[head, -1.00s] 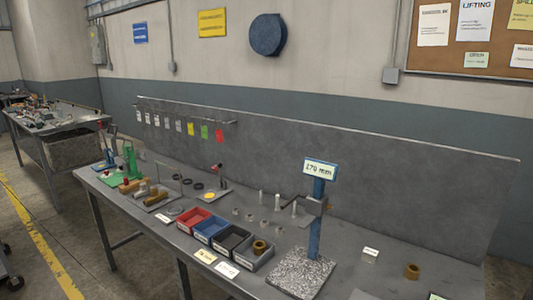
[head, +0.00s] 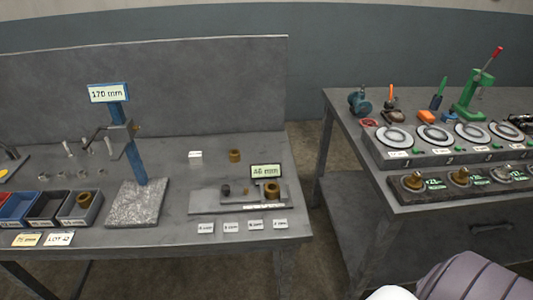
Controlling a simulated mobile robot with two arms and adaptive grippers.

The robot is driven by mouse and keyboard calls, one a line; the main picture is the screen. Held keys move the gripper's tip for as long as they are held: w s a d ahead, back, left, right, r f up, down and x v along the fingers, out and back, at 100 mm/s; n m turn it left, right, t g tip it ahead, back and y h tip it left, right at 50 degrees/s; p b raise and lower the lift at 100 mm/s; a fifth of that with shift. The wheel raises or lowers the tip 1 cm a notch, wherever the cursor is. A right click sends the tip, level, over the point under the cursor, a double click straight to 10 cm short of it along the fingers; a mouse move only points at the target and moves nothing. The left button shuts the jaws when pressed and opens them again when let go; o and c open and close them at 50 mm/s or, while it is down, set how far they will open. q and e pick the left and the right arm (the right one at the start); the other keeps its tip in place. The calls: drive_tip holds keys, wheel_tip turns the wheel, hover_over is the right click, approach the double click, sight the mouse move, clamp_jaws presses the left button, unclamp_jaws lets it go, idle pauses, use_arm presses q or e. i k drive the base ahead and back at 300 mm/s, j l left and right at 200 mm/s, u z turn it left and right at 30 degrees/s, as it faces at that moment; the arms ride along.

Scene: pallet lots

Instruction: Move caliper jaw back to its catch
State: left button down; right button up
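A blue upright post (head: 134,150) stands on a speckled stone base (head: 137,203) on the left bench, under a "170 mm" sign (head: 109,93). A dark caliper-like arm (head: 118,136) is fixed across the post, its jaw end reaching left. Whether the jaw sits at a catch is too small to tell. To the right, a flat grey fixture (head: 230,200) carries a brass ring (head: 271,190), small dark parts and a "46 mm" sign (head: 266,171). Neither of my grippers shows.
Red, blue, black and grey bins (head: 81,209) line the bench's left front; the grey one holds a brass ring. Another brass ring (head: 235,155) stands farther back. A gap separates this bench from a right bench (head: 345,145) with several round dials and a green press (head: 475,95).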

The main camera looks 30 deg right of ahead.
sight(242, 191)
drive_tip(key=z, duration=1.05)
